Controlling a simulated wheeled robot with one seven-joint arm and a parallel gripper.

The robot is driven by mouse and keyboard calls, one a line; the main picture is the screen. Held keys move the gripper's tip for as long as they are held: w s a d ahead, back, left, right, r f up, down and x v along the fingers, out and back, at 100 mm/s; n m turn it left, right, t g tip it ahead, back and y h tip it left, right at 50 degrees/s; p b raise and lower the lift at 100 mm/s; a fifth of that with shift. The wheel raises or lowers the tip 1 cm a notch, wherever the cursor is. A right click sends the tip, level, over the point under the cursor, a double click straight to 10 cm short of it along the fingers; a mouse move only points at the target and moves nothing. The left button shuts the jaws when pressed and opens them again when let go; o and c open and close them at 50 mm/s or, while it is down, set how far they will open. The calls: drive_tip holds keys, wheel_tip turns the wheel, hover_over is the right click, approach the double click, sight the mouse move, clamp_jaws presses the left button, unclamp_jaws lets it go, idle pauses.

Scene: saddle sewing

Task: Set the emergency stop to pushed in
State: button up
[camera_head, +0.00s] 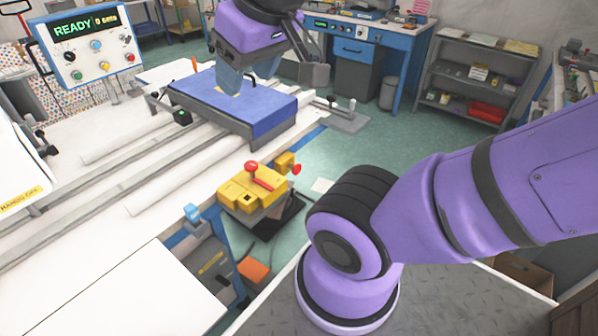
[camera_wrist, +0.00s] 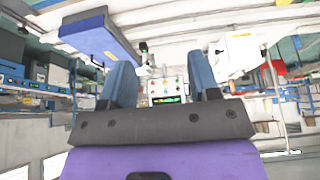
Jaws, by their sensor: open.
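The control panel (camera_head: 88,47) stands at the upper left, its green display reading READY. It has several coloured buttons, including a red one (camera_head: 130,57) at its lower right. A yellow box (camera_head: 252,192) at the table's right edge has a red knob (camera_head: 251,166) on top; a red knob (camera_head: 297,169) also shows at its right. No readable label shows which is the emergency stop, nor how far any is pressed. My gripper (camera_head: 243,82) is open and empty above the blue pad. In the wrist view, the panel (camera_wrist: 168,88) shows beyond and between the parted fingers (camera_wrist: 163,72).
The blue padded block (camera_head: 235,105) lies on the white table (camera_head: 60,215) below my gripper. Rails run along the table. A white machine (camera_head: 18,155) stands at the left edge. A blue workbench (camera_head: 365,40) and grey shelf (camera_head: 470,75) stand behind.

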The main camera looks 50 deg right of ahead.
drive_tip(key=shift+o, duration=1)
drive_tip(key=shift+w+f, duration=0.1)
drive_tip(key=shift+w, duration=0.05)
drive_tip(key=w+d+f+m+g+y, duration=0.5)
drive_tip(key=w+f+m+y, duration=0.15)
drive_tip(key=w+f, duration=0.45)
drive_tip(key=w+d+f+m+t+y, duration=0.5)
drive_tip(key=w+d+f+m+y, duration=0.1)
drive_tip(key=d+f+m, duration=0.5)
drive_tip(key=m+t+h, duration=1.3)
drive_tip(key=m, duration=0.6)
approach(299, 170)
drive_tip(key=shift+n+y, duration=0.25)
drive_tip(key=w, duration=1.1)
drive_tip(key=shift+d+r, duration=0.15)
drive_tip(key=shift+d, duration=0.05)
